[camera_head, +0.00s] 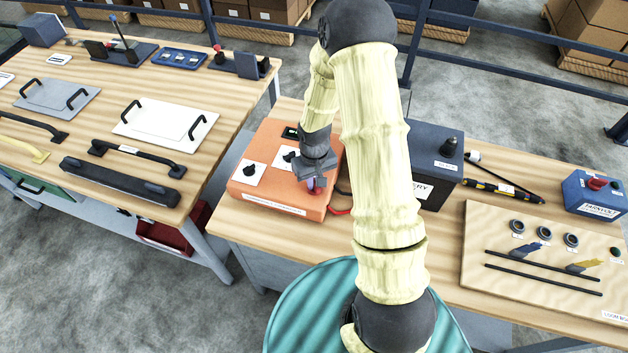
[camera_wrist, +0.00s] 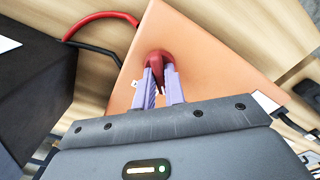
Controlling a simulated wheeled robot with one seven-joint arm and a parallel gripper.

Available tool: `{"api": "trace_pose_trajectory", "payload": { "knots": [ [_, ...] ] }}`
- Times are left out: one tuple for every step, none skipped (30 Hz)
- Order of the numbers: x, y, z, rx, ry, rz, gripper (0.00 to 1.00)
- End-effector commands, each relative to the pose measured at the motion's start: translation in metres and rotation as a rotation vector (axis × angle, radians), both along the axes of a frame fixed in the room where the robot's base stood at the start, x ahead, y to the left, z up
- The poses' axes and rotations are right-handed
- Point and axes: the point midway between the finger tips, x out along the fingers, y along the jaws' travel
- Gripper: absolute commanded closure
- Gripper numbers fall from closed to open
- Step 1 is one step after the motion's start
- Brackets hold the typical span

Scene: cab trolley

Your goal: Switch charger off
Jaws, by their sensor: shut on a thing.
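The charger is an orange box (camera_head: 262,192) on the wooden bench, with a small dark display, black knobs on white plates and a label along its front edge. It fills the middle of the wrist view as an orange surface (camera_wrist: 205,58). My gripper (camera_head: 315,188) points down at the charger's right front corner. In the wrist view its two pale violet fingers (camera_wrist: 162,82) are shut on a red switch (camera_wrist: 157,58) on the charger's top. The fingers hide part of the switch, and its exact position cannot be read.
A dark battery box (camera_head: 436,150) stands right of the charger, with red and black cables between them. A wooden board (camera_head: 478,272) with rods and rings lies farther right, by a blue box (camera_head: 590,207). Another bench (camera_head: 85,175) with handles and plates is at left.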

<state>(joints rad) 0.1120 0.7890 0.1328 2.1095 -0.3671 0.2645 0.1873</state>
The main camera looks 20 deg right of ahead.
Motion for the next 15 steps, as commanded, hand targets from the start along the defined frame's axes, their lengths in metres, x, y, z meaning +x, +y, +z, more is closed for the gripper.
{"api": "trace_pose_trajectory", "payload": {
  "knots": [
    [-0.0007, -0.0001, -0.0001, 0.000, 0.002, 0.045, 1.00],
    [-0.0007, 0.0000, 0.0000, 0.000, 0.002, 0.074, 1.00],
    [-0.0007, 0.0000, 0.0001, 0.001, 0.002, 0.112, 1.00],
    [-0.0007, 0.0000, 0.0001, 0.001, 0.002, 0.140, 1.00],
    [-0.0006, 0.0000, 0.0002, 0.001, 0.002, 0.168, 1.00],
    [-0.0006, -0.0001, 0.0002, 0.001, 0.002, 0.207, 1.00],
    [-0.0006, -0.0001, 0.0003, 0.001, 0.001, 0.235, 1.00],
    [-0.0006, -0.0001, 0.0004, 0.001, 0.001, 0.264, 1.00],
    [-0.0006, -0.0002, 0.0004, 0.001, 0.001, 0.302, 1.00],
    [-0.0006, -0.0003, 0.0005, 0.000, 0.001, 0.330, 1.00],
    [-0.0005, -0.0003, 0.0006, 0.000, 0.001, 0.358, 1.00],
    [-0.0005, -0.0003, 0.0007, 0.000, 0.001, 0.396, 1.00],
    [-0.0005, -0.0002, 0.0007, 0.000, 0.001, 0.425, 1.00],
    [-0.0004, -0.0002, 0.0008, 0.000, 0.001, 0.454, 1.00],
    [-0.0004, -0.0001, 0.0009, 0.001, 0.001, 0.490, 1.00]
  ]
}}
